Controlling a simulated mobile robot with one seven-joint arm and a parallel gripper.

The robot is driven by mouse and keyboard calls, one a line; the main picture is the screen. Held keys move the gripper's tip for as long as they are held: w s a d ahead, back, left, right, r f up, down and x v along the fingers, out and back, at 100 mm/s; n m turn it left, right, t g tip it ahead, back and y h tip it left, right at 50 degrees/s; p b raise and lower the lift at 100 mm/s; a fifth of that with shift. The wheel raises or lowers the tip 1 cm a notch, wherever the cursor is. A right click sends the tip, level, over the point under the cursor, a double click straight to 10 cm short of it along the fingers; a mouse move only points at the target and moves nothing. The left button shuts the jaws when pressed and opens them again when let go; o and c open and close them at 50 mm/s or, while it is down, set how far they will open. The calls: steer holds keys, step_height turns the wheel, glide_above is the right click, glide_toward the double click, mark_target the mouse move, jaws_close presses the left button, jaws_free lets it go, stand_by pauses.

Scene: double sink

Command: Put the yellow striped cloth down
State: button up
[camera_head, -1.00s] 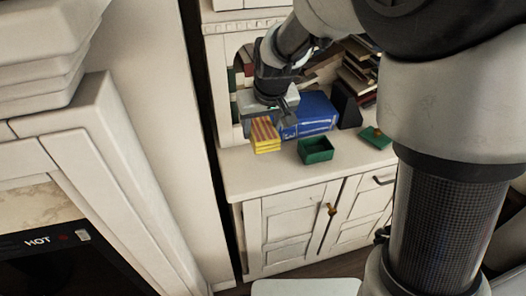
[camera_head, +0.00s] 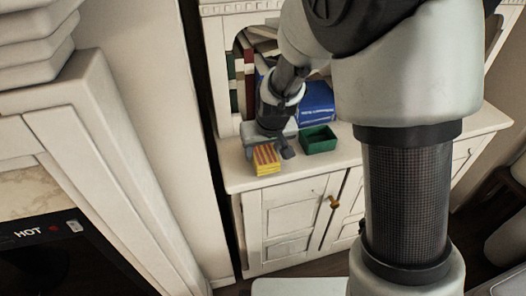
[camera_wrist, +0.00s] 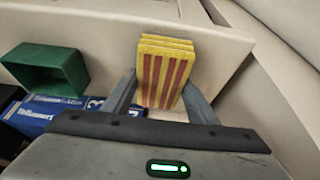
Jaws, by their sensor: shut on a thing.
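The yellow cloth with red stripes (camera_head: 266,160) is a folded, block-like stack near the left front edge of the white cabinet top. It also shows in the wrist view (camera_wrist: 165,72), between the two fingers. My gripper (camera_head: 268,148) is shut on the cloth, with a finger on each side of it. The cloth is at or just above the cabinet top; I cannot tell whether it touches the surface.
The white cabinet top (camera_head: 355,155) has free room at its front. A green open box (camera_head: 318,140) stands to the right of the cloth. A blue box (camera_head: 316,103) is behind it, and books (camera_head: 246,80) fill the shelf at the back.

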steer(key=shift+f, duration=0.1)
steer(key=o, duration=0.9)
steer(key=shift+r, duration=0.2)
steer(key=p+v, duration=0.3)
steer(key=v, duration=0.9)
steer(key=s+d+r+m, duration=0.1)
steer(key=s+d+r, duration=0.3)
steer(key=s, duration=0.2)
steer(key=s+d+r+m, duration=0.1)
steer(key=s+d+r, duration=0.3)
steer(key=s, duration=0.2)
steer(key=s+d+r+m+t+h, duration=0.1)
steer(key=s+d+r, duration=0.3)
steer(key=s+d, duration=0.1)
steer(key=shift+s+d+r, duration=0.1)
steer(key=shift+s+r, duration=0.05)
steer(key=shift+s, duration=0.65)
